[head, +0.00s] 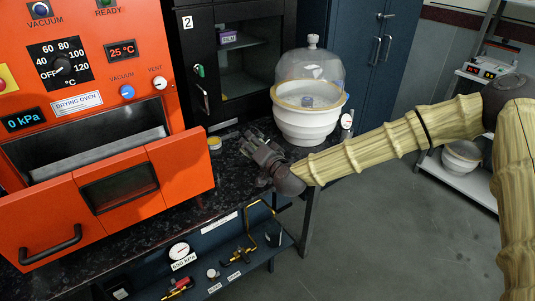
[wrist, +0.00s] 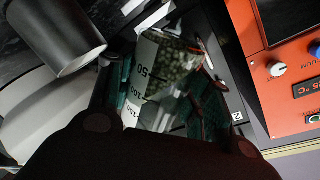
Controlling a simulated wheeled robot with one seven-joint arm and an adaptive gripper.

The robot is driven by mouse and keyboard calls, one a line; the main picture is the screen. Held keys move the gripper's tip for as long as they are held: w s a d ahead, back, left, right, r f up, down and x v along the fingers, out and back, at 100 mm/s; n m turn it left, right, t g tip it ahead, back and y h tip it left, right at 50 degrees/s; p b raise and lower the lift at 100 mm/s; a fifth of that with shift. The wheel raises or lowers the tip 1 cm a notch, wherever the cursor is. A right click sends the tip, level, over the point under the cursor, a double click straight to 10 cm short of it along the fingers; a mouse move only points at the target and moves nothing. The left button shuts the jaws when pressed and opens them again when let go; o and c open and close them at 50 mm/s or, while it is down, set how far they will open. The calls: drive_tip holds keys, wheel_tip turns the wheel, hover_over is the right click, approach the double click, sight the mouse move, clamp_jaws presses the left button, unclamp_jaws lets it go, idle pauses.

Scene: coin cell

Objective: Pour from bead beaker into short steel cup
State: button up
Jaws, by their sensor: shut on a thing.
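The bead beaker (wrist: 172,80) is clear glass with a marked scale and greenish-grey beads gathered toward its upper end in the wrist view. My gripper (wrist: 158,85) is shut on it, with one finger on each side. A steel cup (wrist: 55,35), dark grey and cylindrical, shows at the upper left of the wrist view, beside the beaker and apart from it. In the head view my gripper (head: 263,155) is over the dark counter, in front of the white desiccator. The beaker and cup cannot be made out there. The beaker's exact tilt is unclear.
The orange drying oven (head: 100,130) stands left on the speckled counter (head: 225,185), its front panel jutting out. A white desiccator (head: 308,105) with a clear dome stands behind my gripper. A black cabinet (head: 235,60) is at the back. Open floor lies right.

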drive_tip(key=shift+r+m, duration=0.2)
drive_tip(key=shift+m, duration=0.1)
idle(0.9)
drive_tip(key=shift+f+m+g, duration=0.3)
drive_tip(key=shift+m, duration=0.4)
idle(1.8)
drive_tip(key=shift+d+r+m+y, duration=0.1)
drive_tip(key=shift+r+m+y, duration=0.3)
drive_tip(key=shift+m, duration=0.3)
idle(1.8)
drive_tip(key=shift+w+d+f+m+g+b, duration=0.15)
drive_tip(key=shift+f+m+g+b, duration=0.15)
drive_tip(key=shift+m+b, duration=0.3)
idle(1.2)
